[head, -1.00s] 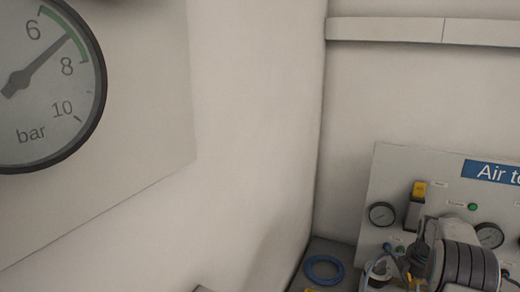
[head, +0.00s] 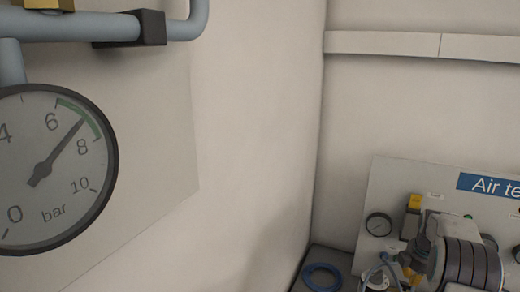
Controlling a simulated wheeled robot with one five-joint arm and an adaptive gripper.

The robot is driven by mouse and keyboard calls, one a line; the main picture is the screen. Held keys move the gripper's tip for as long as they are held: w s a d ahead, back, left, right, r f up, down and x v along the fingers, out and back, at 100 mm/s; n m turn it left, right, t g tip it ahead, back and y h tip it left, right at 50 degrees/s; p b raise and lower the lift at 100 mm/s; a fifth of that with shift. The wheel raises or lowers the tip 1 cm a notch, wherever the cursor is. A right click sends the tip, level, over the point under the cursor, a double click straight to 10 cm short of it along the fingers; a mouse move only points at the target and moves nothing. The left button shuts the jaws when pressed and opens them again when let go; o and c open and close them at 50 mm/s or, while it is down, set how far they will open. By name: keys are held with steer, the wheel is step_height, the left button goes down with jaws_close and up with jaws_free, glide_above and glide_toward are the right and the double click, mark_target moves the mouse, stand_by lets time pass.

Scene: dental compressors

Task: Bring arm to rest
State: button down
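My arm shows at the lower right, with a dark ribbed joint and a pale housing, in front of a test panel (head: 390,190). My gripper (head: 416,262) seems to be the small dark part just left of that joint. It is small and partly covered, and I cannot tell whether its fingers are open or shut or hold anything.
A large pressure gauge (head: 60,170) hangs under a blue-grey pipe (head: 80,28) on the left wall, its needle between 6 and 8 bar. The panel has a small gauge (head: 378,224) and a yellow-topped valve (head: 413,215). A blue ring (head: 322,277) lies on the dark bench.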

steer(key=s+a+r+m+t, duration=0.1)
steer(key=s+a+r+m, duration=0.2)
steer(key=s+a+r, duration=0.5)
steer(key=s+a+r+m, duration=0.3)
steer(key=s+a+r, duration=0.2)
steer(key=a+r, duration=0.4)
steer(key=s+a+f+m, duration=0.1)
steer(key=s+a+m, duration=0.1)
steer(key=s, duration=0.5)
steer(key=s+a+m+y, duration=0.1)
steer(key=s+a+m, duration=0.1)
steer(key=s+a, duration=0.3)
steer(key=s+a+f+m+t, duration=0.1)
steer(key=s+a+m, duration=0.1)
steer(key=s, duration=0.7)
steer(key=shift+a+f+m, duration=0.3)
steer(key=shift+a+m, duration=0.1)
steer(key=shift+a, duration=0.5)
